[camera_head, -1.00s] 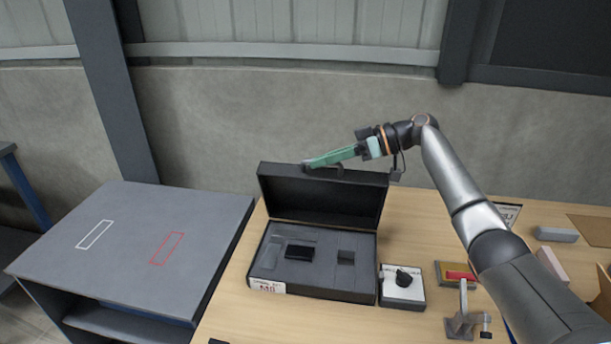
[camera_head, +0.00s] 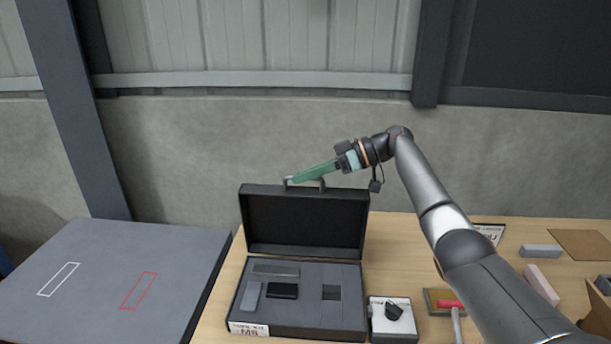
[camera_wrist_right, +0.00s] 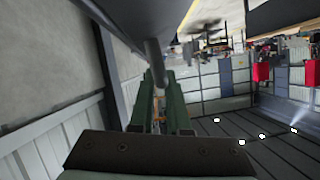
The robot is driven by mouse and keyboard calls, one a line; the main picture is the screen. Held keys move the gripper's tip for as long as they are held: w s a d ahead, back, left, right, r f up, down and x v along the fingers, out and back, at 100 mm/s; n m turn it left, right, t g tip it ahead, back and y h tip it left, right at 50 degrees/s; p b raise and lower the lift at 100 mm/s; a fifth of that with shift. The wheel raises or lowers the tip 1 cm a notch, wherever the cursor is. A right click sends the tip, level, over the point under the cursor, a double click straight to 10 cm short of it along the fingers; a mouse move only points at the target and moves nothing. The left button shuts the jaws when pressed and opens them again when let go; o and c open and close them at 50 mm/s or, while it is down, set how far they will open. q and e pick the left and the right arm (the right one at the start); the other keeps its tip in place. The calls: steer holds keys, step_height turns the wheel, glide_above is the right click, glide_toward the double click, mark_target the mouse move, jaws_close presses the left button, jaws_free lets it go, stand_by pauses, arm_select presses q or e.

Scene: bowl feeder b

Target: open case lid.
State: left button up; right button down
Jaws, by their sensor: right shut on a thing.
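The black case (camera_head: 300,325) sits on the wooden table with its lid (camera_head: 305,222) raised, standing about upright at the back edge. My right gripper (camera_head: 292,181) has green fingers shut on the lid handle (camera_head: 322,184) at the lid's top edge. In the right wrist view the green fingers (camera_wrist_right: 160,108) close around a grey bar of the handle (camera_wrist_right: 157,78). In the grey foam of the case lie grey pieces (camera_head: 251,296) and a black block (camera_head: 283,291), beside an empty-looking recess (camera_head: 331,292). My left gripper is out of view.
A white box with a black knob (camera_head: 393,322) stands right of the case. A red-handled tool (camera_head: 451,305), a grey block (camera_head: 540,251) and a pink block (camera_head: 541,283) lie farther right. A grey table (camera_head: 100,285) with white and red outlines is at left. A wall stands behind.

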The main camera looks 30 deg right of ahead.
steer(key=c, duration=0.9)
jaws_free()
steer(key=shift+f, duration=0.15)
steer(key=shift+d, duration=0.1)
steer(key=b+v, duration=0.1)
steer(key=v, duration=1.1)
steer(key=shift+s+d, duration=0.1)
steer(key=shift+s, duration=0.05)
